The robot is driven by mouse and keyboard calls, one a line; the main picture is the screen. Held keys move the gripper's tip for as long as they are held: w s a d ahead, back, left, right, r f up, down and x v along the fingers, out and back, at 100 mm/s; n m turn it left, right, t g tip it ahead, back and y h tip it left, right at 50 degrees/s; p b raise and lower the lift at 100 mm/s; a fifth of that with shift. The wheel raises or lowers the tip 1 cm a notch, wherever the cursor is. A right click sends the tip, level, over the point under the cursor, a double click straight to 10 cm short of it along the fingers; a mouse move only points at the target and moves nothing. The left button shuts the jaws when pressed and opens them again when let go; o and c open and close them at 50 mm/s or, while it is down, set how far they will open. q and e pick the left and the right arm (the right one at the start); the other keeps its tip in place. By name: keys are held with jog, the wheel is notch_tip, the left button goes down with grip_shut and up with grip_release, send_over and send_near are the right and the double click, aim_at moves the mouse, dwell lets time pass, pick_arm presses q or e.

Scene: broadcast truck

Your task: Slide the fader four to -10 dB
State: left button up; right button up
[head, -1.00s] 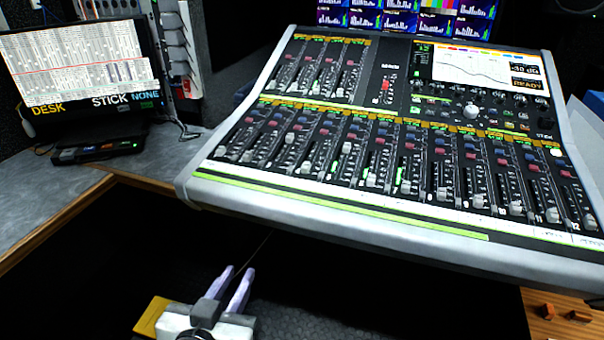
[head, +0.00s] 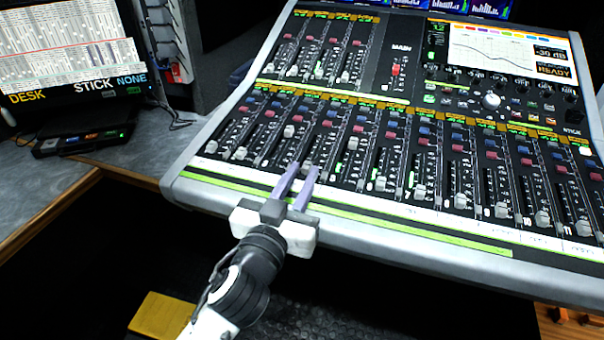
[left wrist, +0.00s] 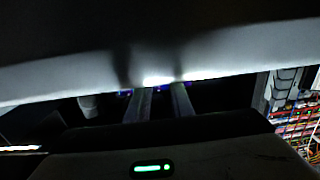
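The mixing console (head: 340,226) has a long row of faders with pale caps. Fader four (head: 306,166) is the fourth from the left in that row, with its cap near the bottom of its slot, partly hidden by my fingertips. My left gripper (head: 303,168) reaches over the console's front edge, its two lilac fingers apart with a narrow gap. The tips are at the cap; I cannot tell whether they touch it. In the left wrist view the fingers (left wrist: 160,100) are dark, below the pale console edge. My right gripper is out of view.
The console screen (head: 505,50) shows a curve, "-30 dB" and "READY". Neighbouring fader caps stand close on both sides, fader three's (head: 289,131) higher up. A monitor (head: 75,55) and a small black box (head: 83,138) are on the left desk.

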aim_at(311, 155)
pick_arm(q)
jog(key=shift+w+d, duration=0.1)
jog(key=shift+w, duration=0.35)
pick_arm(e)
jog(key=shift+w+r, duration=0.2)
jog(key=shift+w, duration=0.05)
pick_arm(q)
grip_shut()
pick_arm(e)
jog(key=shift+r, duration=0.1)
pick_arm(q)
jog(key=x, duration=0.5)
jog(key=shift+w+d+r, duration=0.1)
jog(key=shift+w+r, duration=0.05)
jog(key=shift+r, duration=0.25)
grip_release()
